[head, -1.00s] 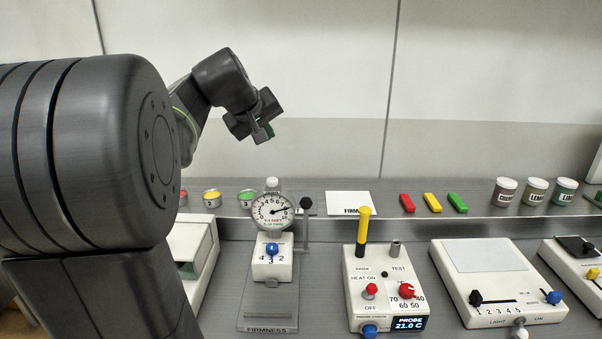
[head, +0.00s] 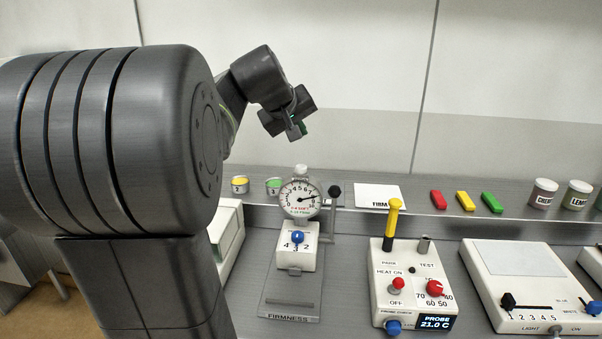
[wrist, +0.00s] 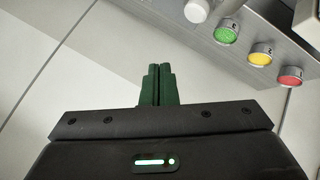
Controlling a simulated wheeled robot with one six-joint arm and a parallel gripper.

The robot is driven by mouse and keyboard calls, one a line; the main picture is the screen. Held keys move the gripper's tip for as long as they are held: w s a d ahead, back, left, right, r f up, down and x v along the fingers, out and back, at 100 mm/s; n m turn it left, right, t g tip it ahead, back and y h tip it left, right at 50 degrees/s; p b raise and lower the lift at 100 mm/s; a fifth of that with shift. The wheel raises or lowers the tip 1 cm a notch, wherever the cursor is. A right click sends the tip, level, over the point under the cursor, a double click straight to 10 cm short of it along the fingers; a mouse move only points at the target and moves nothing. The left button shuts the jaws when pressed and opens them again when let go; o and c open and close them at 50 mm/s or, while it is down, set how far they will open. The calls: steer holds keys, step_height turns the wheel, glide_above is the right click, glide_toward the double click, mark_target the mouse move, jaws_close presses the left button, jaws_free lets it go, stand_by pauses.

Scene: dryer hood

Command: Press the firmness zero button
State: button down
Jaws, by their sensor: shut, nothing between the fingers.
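The firmness tester (head: 291,296) stands on the bench in the middle of the head view, with its name on the base plate. It has a round dial gauge (head: 300,200) with a white cap (head: 301,170) on top and a blue knob (head: 297,238) on the block below. A black knob (head: 334,191) on a side post stands right of the dial. I cannot read which part is labelled zero. My gripper (head: 297,132) is in the air above the dial, apart from it. Its green fingers (wrist: 157,85) are shut and empty in the wrist view.
Right of the tester is a probe box (head: 405,290) with a yellow-handled probe (head: 392,218), then a light box (head: 515,270). A shelf behind holds coloured bars (head: 465,201), jars (head: 543,194) and a firmness card (head: 378,196). Small coloured pots (wrist: 262,53) show in the wrist view.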

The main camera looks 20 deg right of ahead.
mark_target(299, 168)
step_height(299, 168, down, 6)
steer(key=b, duration=0.4)
stand_by(1.8)
steer(key=shift+f+b, duration=0.3)
steer(key=shift+f, duration=0.1)
steer(key=shift+f+b, duration=0.65)
steer(key=shift+f, duration=0.2)
stand_by(0.8)
steer(key=shift+r, duration=0.15)
steer(key=shift+r+p, duration=1.05)
steer(key=shift+r, duration=0.2)
step_height(299, 168, up, 5)
steer(key=p, duration=0.4)
stand_by(0.5)
